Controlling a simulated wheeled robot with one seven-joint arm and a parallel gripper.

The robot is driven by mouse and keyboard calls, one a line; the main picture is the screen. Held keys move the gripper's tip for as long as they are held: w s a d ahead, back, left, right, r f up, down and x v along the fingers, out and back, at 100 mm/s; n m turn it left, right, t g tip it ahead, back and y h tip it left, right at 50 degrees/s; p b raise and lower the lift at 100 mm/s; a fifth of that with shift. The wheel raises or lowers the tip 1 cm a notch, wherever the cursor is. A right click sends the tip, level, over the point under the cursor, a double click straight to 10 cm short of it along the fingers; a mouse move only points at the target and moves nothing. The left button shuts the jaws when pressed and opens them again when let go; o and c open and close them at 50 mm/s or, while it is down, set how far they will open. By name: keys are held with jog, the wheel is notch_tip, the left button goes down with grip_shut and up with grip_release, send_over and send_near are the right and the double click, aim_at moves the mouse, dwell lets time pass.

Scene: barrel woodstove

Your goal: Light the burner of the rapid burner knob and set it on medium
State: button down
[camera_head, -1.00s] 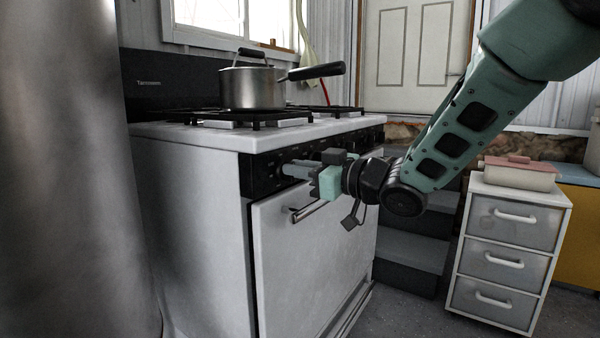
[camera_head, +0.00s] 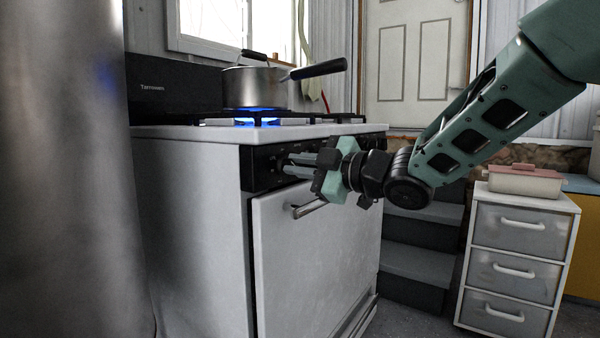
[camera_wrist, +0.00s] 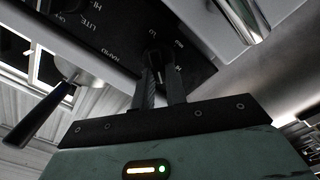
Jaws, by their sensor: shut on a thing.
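The white stove (camera_head: 200,185) stands at the left of the head view, with a black knob panel along its front. My gripper (camera_head: 288,162) is at the left end of that panel, shut on a knob. In the wrist view both fingers close around the dark rapid burner knob (camera_wrist: 157,58), with the panel (camera_wrist: 120,30) and its white lettering around it. Blue flame (camera_head: 256,121) burns on the burner under a metal pot (camera_head: 254,88). The exact knob angle is hard to read.
The oven door handle (camera_head: 310,209) is just below my gripper. The pot's black handle (camera_head: 318,69) points right, above the stove top. A drawer cabinet (camera_head: 515,260) with a pink-lidded dish (camera_head: 525,179) stands at the right. Dark steps (camera_head: 415,262) lie between.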

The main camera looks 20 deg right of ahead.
jog(key=shift+f+n, duration=0.1)
jog(key=shift+n, duration=0.2)
jog(key=c, duration=1.4)
grip_release()
jog(key=shift+c, duration=0.2)
jog(key=v, duration=1.7)
jog(key=shift+s+p, duration=0.2)
jog(key=shift+p, duration=0.2)
jog(key=shift+d, duration=0.1)
